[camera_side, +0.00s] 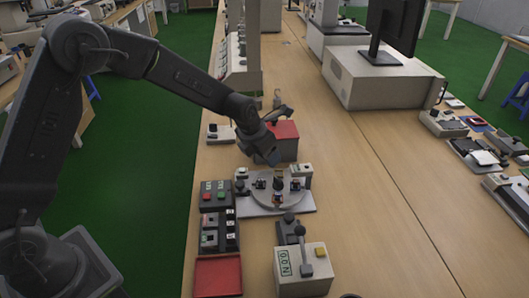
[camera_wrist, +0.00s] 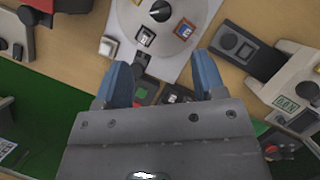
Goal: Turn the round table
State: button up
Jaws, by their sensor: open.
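The round table (camera_side: 296,197) is a pale grey disc on a white base plate, with several small dark parts standing on it. It also shows at the top of the wrist view (camera_wrist: 130,20), where a black knob (camera_wrist: 160,11) and small square parts sit on it. My gripper (camera_wrist: 162,82) is open, with two blue fingers apart and nothing held between them. In the wrist view the fingertips lie just below the disc's edge, and a dark block shows between them. In the side view my wrist is above and behind the disc; contact cannot be told.
A button box (camera_side: 215,194) with green and red buttons and a red tray (camera_side: 218,276) lie left of the table. A lever box (camera_side: 303,268) stands in front. A red-topped box (camera_side: 284,130) stands behind.

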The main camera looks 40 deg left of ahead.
aim_at(269, 199)
jog(key=shift+s+a+f, duration=0.1)
jog(key=shift+s+f, duration=0.05)
jog(key=shift+c, duration=1.4)
jog(key=s+a+f+m, duration=0.1)
jog(key=m, duration=0.1)
jog(key=s+a+f+m+g+h, duration=0.1)
jog(key=s+a+m, duration=0.1)
jog(key=m, duration=0.1)
jog(key=s+a+f+m+g+h, duration=0.1)
jog(key=m, duration=0.1)
jog(key=shift+s+a+f+m, duration=0.25)
jog(key=shift+s+f+m, duration=0.05)
jog(key=shift+s+f, duration=0.1)
grip_shut()
jog(key=shift+m+h, duration=0.4)
jog(key=shift+m, duration=0.3)
jog(key=x, duration=1)
jog(key=shift+s+a+f, duration=0.25)
jog(key=shift+s+f, duration=0.05)
jog(key=shift+w+d+r, duration=0.1)
jog(key=shift+w+d, duration=0.65)
jog(key=shift+d, duration=0.25)
jog(key=shift+w+d, duration=0.4)
jog(key=shift+d, duration=0.2)
